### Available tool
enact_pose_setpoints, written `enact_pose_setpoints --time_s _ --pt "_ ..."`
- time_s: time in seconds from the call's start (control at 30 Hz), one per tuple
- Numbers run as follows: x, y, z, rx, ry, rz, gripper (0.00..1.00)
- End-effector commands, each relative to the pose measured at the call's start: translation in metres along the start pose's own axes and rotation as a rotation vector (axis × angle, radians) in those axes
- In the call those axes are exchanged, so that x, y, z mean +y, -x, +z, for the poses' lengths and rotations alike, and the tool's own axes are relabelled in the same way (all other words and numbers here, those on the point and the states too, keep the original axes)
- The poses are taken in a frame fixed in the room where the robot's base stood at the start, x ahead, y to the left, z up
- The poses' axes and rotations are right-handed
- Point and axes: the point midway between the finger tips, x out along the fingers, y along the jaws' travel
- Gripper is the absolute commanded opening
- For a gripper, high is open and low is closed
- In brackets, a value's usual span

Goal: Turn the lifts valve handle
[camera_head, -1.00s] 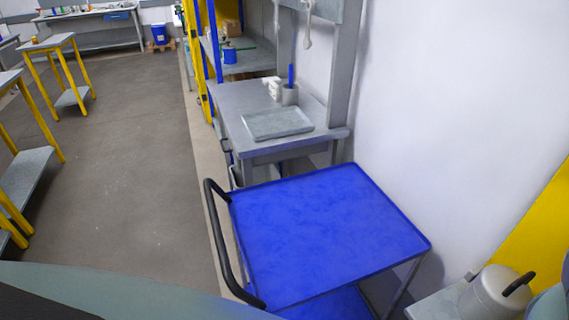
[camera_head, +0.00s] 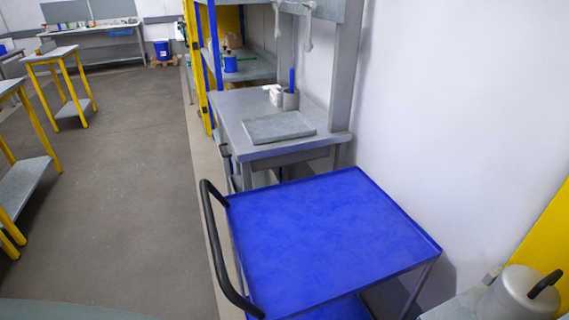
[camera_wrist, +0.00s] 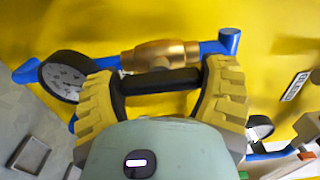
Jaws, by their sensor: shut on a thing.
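In the wrist view, a brass valve body (camera_wrist: 152,56) sits on a blue pipe (camera_wrist: 229,39) in front of a yellow panel. A black handle bar (camera_wrist: 165,80) lies just in front of the valve body. My gripper (camera_wrist: 163,84) has ridged yellow fingers, one at each end of the bar, and is shut on the handle. Part of the valve behind the bar is hidden. The gripper and the valve do not show in the head view.
Round gauges sit left (camera_wrist: 66,76) and right (camera_wrist: 260,128) of the fingers. In the head view, a blue cart (camera_head: 330,235) stands before a grey workbench (camera_head: 235,107). A lidded metal drum (camera_head: 517,295) is at the lower right.

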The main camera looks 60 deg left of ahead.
Motion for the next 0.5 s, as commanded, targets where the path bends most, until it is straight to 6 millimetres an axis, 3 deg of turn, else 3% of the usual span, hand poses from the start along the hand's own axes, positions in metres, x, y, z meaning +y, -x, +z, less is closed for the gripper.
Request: enact_pose_setpoints --time_s 0.33,0.37,0.5 --pt "-0.0009 0.0003 -0.0008 0.003 0.007 -0.001 0.39" --pt "-0.0009 0.0003 -0.0008 0.003 0.007 -0.001 0.8" --pt "-0.0006 0.0 -0.0003 0.001 0.006 0.0 0.95"
